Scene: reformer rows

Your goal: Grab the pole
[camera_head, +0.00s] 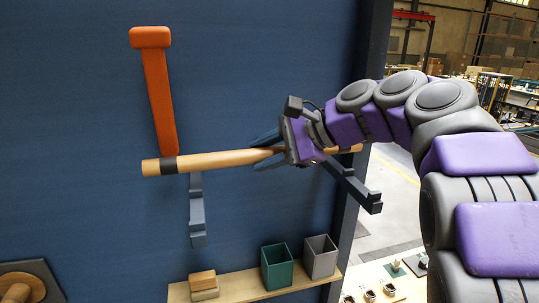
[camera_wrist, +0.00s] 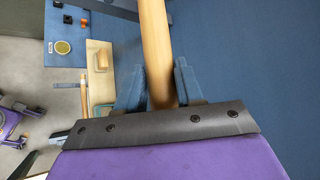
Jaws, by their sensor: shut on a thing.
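The pole (camera_head: 215,160) is a light wooden rod with a dark band near its left end. The gripper body hides part of the pole.
An orange hammer-shaped piece (camera_head: 159,95) is on the panel above the pole's left part. A round wooden knob (camera_head: 28,284) is at lower left.

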